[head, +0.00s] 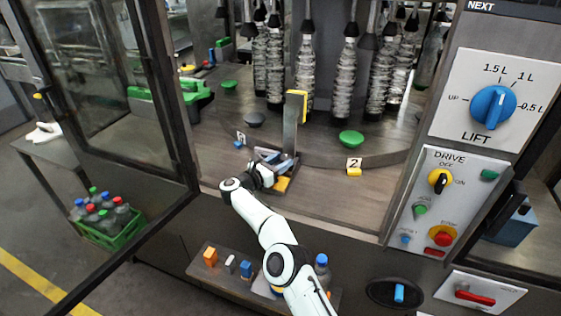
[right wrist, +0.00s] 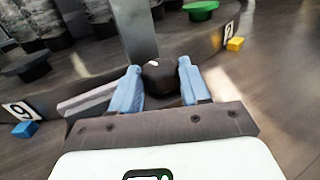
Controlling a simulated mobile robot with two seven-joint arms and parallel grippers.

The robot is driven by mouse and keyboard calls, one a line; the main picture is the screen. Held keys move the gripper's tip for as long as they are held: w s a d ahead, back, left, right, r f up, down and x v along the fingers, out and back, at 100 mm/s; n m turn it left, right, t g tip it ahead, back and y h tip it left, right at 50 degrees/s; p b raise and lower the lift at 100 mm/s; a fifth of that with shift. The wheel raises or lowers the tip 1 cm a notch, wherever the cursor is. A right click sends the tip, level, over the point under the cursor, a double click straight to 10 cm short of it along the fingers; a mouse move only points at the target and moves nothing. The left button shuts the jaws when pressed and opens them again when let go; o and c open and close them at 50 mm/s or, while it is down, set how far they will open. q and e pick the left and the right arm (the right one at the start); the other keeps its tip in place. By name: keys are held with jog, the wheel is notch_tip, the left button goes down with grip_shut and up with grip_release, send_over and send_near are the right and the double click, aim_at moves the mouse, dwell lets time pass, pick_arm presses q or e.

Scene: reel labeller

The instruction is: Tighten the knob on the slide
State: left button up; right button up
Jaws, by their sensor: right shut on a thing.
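The knob (right wrist: 160,76) is dark and round with a small white mark on its top, and it sits between my blue fingertips in the right wrist view. In the head view my gripper hides most of it. The slide's grey upright (head: 290,128) has a yellow piece at its top and stands on the machine deck; its lower part (right wrist: 134,32) rises just behind the knob in the right wrist view. My right gripper (head: 274,162) is low at the foot of this upright, shut on the knob, with one finger on each side. My left gripper is not in view.
A yellow block (head: 354,172) with a "2" plate lies right of the slide, a blue block (head: 238,144) left of it. A green disc (head: 351,138) and hanging bottles (head: 306,75) are behind. The open glass door (head: 110,85) is at left, the control panel (head: 441,205) at right.

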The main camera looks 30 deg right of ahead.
jog(key=shift+r, duration=0.25)
jog(key=o, duration=1.1)
jog(key=shift+c, duration=0.2)
jog(key=shift+f, duration=0.1)
jog(key=shift+s+a+f, duration=0.1)
jog(key=shift+a+f, duration=0.1)
jog(key=shift+a, duration=0.25)
jog(key=b+v, duration=0.3)
jog(key=v, duration=0.8)
jog(key=shift+a+r, duration=0.1)
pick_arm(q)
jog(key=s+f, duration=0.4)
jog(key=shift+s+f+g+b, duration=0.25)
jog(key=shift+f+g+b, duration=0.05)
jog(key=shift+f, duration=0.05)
pick_arm(e)
jog(key=shift+s+a+r, duration=0.1)
jog(key=shift+s+a, duration=0.1)
jog(key=shift+a, duration=0.4)
